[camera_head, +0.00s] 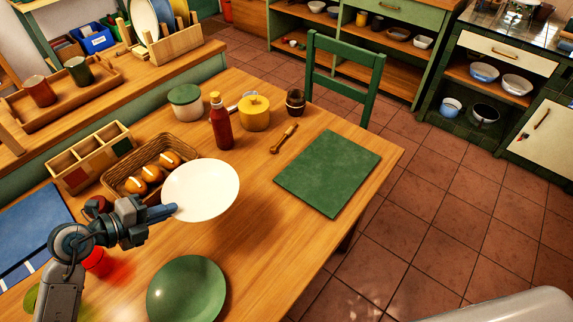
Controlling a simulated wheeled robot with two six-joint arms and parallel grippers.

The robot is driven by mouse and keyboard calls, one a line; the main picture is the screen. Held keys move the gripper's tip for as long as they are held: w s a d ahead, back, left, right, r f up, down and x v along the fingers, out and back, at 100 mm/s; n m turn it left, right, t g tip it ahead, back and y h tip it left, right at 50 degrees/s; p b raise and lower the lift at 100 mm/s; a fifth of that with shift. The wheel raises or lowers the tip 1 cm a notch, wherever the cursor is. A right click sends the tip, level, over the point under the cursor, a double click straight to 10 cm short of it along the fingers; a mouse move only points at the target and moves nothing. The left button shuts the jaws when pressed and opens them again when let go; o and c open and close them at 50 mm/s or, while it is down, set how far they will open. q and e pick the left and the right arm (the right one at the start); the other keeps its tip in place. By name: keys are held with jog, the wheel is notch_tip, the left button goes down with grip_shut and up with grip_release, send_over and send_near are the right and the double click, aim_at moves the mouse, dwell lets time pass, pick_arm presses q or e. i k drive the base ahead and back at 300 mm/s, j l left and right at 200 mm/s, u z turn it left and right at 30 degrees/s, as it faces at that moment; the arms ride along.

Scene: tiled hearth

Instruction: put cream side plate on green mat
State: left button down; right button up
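The cream side plate (205,190) is in the air above the table, with a soft shadow below it to the right. My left gripper (172,210) is shut on its left rim, and the plate looks close to level. The green mat (330,172) lies flat and bare on the right part of the table. It is to the right of the plate, with a stretch of bare wood between them. My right gripper is not in view.
A green plate (187,290) lies at the table's front. A bread basket (125,181) stands left of the held plate. A red bottle (221,124), a yellow pot (254,113) and a wooden utensil (284,139) are behind it. A green chair (345,70) stands beyond the table.

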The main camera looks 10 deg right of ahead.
aim_at(335, 160)
jog(key=i+l+u, duration=0.1)
jog(key=l+u, duration=0.75)
jog(key=l, duration=0.25)
jog(key=l+u, duration=0.45)
jog(key=l, duration=0.15)
jog(key=k+l, duration=0.1)
jog(key=l, duration=0.75)
jog(key=k+l, duration=0.15)
jog(key=l, duration=0.25)
jog(key=l+u, duration=0.1)
jog(key=l, duration=0.35)
jog(key=k+j, duration=0.05)
jog(key=k, duration=0.05)
